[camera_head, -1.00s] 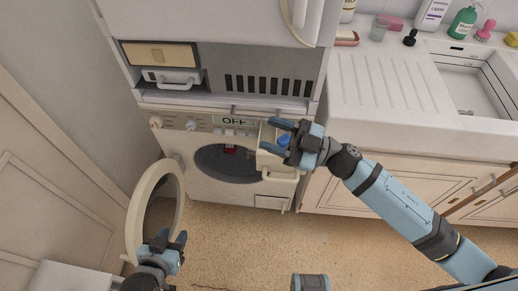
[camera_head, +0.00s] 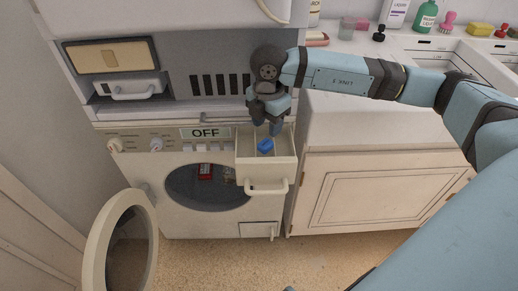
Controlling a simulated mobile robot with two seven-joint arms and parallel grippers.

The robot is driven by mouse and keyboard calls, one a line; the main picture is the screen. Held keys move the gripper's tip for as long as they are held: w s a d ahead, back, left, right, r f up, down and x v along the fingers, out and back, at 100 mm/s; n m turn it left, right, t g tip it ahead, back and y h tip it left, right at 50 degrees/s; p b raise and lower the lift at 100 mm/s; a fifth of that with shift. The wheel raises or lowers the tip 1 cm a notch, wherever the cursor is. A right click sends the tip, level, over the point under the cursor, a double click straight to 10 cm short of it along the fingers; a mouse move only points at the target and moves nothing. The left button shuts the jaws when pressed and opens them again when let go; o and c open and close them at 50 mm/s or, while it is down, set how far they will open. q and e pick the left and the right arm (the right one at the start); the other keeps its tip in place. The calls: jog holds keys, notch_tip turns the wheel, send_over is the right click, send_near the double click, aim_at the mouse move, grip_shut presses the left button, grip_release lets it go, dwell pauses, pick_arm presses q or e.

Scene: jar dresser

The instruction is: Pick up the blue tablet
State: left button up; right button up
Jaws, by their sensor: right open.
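The blue tablet (camera_head: 265,146) lies inside the pulled-out detergent drawer (camera_head: 266,172) of the washing machine. My right gripper (camera_head: 265,126) points down just above the tablet, over the back part of the drawer. It is open and looks empty. The gap between its fingertips and the tablet is small and hard to judge. My left gripper is not in view.
The washing machine (camera_head: 215,219) shows OFF on its display. Its round door (camera_head: 98,245) stands open at left. A red box (camera_head: 205,171) shows in the drum. The counter at right holds a green bottle (camera_head: 426,18) and other items.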

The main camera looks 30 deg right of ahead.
aim_at(266, 143)
notch_tip(266, 143, down, 6)
jog(key=shift+a+f+b, duration=0.15)
jog(key=shift+b, duration=0.35)
jog(key=c, duration=0.7)
jog(key=shift+c, duration=0.2)
